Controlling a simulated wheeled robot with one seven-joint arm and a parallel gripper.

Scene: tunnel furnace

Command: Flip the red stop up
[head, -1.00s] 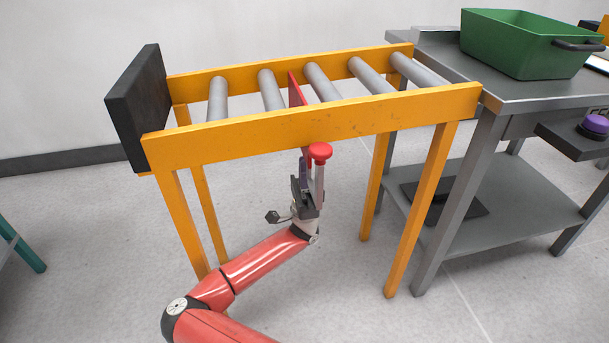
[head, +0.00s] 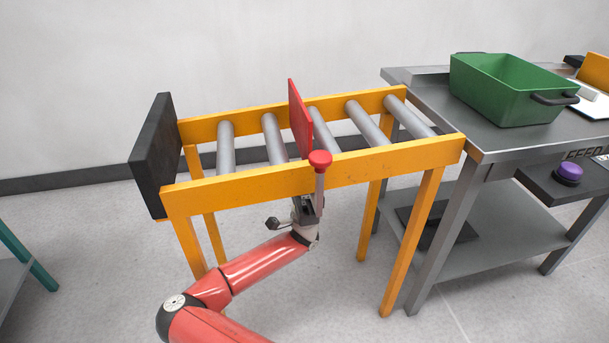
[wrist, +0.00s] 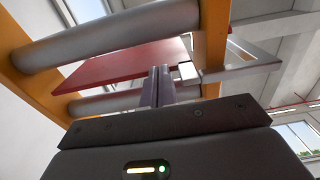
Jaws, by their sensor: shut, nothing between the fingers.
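The red stop (head: 300,118) is a flat red plate standing upright between two rollers of the orange conveyor, well above the roller tops. A grey lever (head: 319,190) with a red knob (head: 320,158) stands in front of the near rail, the knob close to the rail's top edge. My gripper (head: 304,199) points up below that rail, just left of the lever, its tips partly hidden. In the wrist view the shut, empty fingers (wrist: 155,86) reach up to the underside of the red plate (wrist: 120,65); I cannot tell whether they touch it.
The orange rail (head: 240,185) runs above my gripper, with grey rollers (head: 275,138) behind it. A black end plate (head: 152,155) closes the left end. A grey table (head: 430,95) with a green bin (head: 505,90) adjoins on the right. Floor below the conveyor is open.

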